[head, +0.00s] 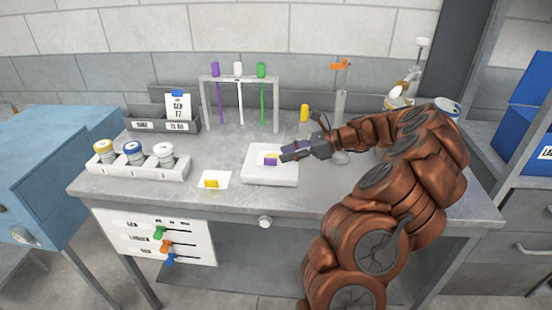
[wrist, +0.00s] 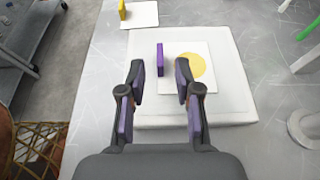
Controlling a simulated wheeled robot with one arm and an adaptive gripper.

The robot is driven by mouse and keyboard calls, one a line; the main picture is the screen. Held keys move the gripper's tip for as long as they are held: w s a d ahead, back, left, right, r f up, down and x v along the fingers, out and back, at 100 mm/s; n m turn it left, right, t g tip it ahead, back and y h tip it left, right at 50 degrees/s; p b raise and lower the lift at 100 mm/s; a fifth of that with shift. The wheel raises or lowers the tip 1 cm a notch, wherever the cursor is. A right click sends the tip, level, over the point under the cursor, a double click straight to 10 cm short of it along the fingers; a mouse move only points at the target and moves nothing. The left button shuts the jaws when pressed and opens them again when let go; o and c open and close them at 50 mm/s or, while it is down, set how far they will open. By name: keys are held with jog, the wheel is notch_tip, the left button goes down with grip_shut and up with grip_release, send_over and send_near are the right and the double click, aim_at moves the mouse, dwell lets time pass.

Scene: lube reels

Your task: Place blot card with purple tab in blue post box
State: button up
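The blot card with a purple tab (wrist: 160,58) lies on a white square pad (wrist: 240,85) and bears a yellow round blot. In the head view, its purple tab (head: 270,162) shows just left of my gripper (head: 286,154). In the wrist view, my gripper (wrist: 160,77) is open, with its fingertips either side of the tab's line and nearer the camera. Nothing is held. I cannot tell for certain which thing is the blue post box; a large blue cabinet (head: 60,150) stands at the left and blue boxes (head: 520,130) sit on the right shelf.
A card with a yellow tab (head: 214,181) lies left of the pad. A rack of coloured rods (head: 238,78) stands behind. A holder with three jars (head: 140,170) and a grey card tray (head: 160,124) are at left. Bottles and a can stand behind my arm.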

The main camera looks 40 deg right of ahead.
jog(key=v, duration=0.7)
jog(key=shift+b, duration=0.35)
